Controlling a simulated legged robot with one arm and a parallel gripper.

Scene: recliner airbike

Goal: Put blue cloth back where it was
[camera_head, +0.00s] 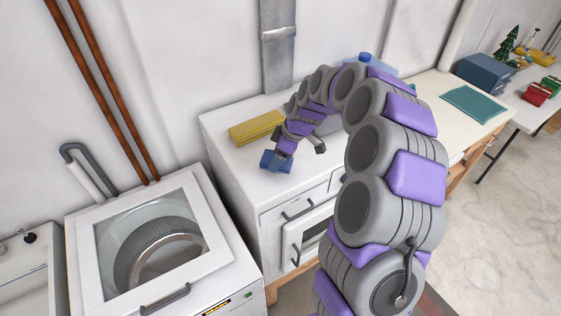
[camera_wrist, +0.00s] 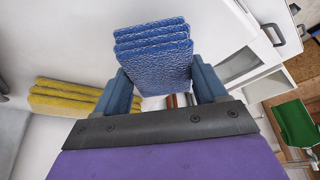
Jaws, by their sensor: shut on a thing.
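My gripper (camera_head: 276,160) is shut on the blue cloth (camera_wrist: 153,52), a folded, layered stack. In the wrist view the cloth stands between the two blue fingers. In the head view the blue cloth (camera_head: 268,161) hangs at the end of my arm, over the white cabinet top (camera_head: 222,128) near its front edge. A folded yellow cloth (camera_head: 256,127) lies on that top, just behind the gripper; it also shows at the left in the wrist view (camera_wrist: 70,97). I cannot tell whether the blue cloth touches the top.
A white washer with a round window (camera_head: 163,248) stands left of the cabinet. A teal cloth (camera_head: 473,104) lies on the counter at right. A blue box (camera_head: 484,72) and red items (camera_head: 537,94) are farther right. My arm hides part of the cabinet top.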

